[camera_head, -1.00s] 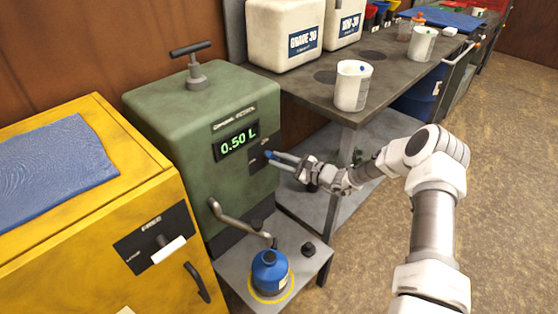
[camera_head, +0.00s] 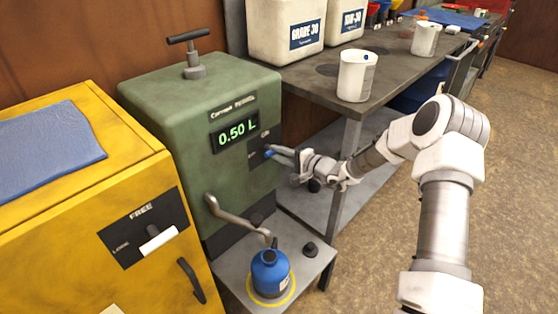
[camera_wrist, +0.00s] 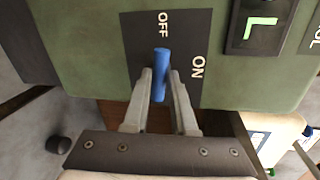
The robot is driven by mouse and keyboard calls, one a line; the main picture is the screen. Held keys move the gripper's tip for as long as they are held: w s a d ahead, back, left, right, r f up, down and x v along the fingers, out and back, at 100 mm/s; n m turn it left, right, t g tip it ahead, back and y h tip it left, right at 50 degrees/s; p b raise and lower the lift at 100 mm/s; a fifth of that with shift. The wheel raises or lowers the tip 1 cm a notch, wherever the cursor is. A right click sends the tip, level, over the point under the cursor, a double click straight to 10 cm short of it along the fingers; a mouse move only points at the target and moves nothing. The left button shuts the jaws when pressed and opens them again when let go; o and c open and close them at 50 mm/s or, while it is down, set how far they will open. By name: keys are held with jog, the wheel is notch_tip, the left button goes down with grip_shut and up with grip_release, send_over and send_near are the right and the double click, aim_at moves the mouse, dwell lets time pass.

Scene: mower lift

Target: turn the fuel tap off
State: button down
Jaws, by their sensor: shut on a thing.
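The fuel tap is a blue lever (camera_wrist: 160,72) on a dark plate (camera_wrist: 140,35) marked OFF and ON, on the front of the green fuel dispenser (camera_head: 165,110). In the wrist view the lever's far end lies just below the word OFF, with ON to its right. My gripper (camera_wrist: 162,77) is shut on the lever, one finger on each side of it. In the head view my gripper (camera_head: 272,152) reaches the plate from the right and the fingers partly hide the lever. The dispenser's display (camera_head: 237,133) reads 0.50 L.
A blue can (camera_head: 270,272) stands on the dispenser's low shelf under the curved spout (camera_head: 232,218). A yellow cabinet (camera_head: 60,240) is on the left. A workbench (camera_head: 395,75) with a white cup (camera_head: 356,77) and white containers is behind my arm. Floor on the right is clear.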

jog(key=shift+f+n+b, duration=0.15)
jog(key=shift+n+b, duration=0.35)
jog(key=shift+b, duration=0.2)
jog(key=c, duration=0.7)
grip_release()
jog(key=shift+c, duration=0.2)
jog(key=p+v, duration=0.3)
jog(key=v, duration=1.4)
jog(key=shift+s+r+p, duration=0.25)
jog(key=shift+s+p, duration=0.15)
jog(key=shift+a, duration=0.1)
